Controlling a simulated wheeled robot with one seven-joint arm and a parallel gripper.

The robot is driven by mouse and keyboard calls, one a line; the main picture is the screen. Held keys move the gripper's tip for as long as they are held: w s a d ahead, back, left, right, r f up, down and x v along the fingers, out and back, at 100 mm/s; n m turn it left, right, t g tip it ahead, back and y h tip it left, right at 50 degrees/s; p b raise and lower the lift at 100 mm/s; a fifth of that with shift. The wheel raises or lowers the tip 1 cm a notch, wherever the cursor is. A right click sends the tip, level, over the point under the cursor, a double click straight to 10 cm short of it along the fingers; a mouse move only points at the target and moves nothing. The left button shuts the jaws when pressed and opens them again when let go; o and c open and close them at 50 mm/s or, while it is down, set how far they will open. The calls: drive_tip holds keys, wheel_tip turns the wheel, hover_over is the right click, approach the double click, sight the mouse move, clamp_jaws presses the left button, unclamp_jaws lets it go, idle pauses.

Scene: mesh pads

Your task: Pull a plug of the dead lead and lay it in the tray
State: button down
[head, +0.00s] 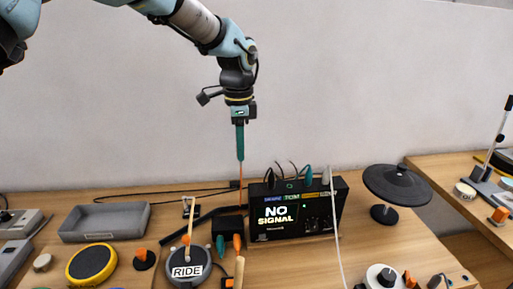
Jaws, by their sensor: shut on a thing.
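My gripper (240,156) is high above the bench, pointing down, left of and above the black module. It is shut on a plug, mostly hidden by the teal jaws. A thin orange lead (240,178) hangs straight down from the fingertips, passing near the module's left edge. The black module (262,230) has a lit screen reading "NO SIGNAL". A teal plug (307,176) and a grey plug (326,177) stand in its top edge, with dark leads beside them. The grey tray (75,236) stands at the left of the bench and looks empty.
A small black box (229,219) is left of the module, with orange and teal plug ends before it. A "RIDE" pad (188,270), a yellow-rimmed pad (91,263) and a white lead (336,230) are in front. A dark cymbal pad (397,184) stands right.

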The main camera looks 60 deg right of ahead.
drive_tip(key=w+a+b, duration=0.1)
drive_tip(key=w+a, duration=0.5)
drive_tip(key=w, duration=0.6)
drive_tip(key=w+a+b, duration=0.1)
drive_tip(key=w+a, duration=0.6)
drive_tip(key=w, duration=0.5)
drive_tip(key=w+a, duration=0.6)
drive_tip(key=w, duration=0.6)
wheel_tip(320, 180, down, 26)
drive_tip(key=b, duration=1.1)
drive_tip(key=shift+w+a+r+b, duration=0.15)
drive_tip(key=shift+r+b, duration=0.1)
drive_tip(key=shift+b, duration=0.15)
drive_tip(key=c, duration=0.6)
unclamp_jaws()
drive_tip(key=shift+c, duration=0.2)
wheel_tip(320, 180, up, 11)
drive_tip(key=b, duration=0.2)
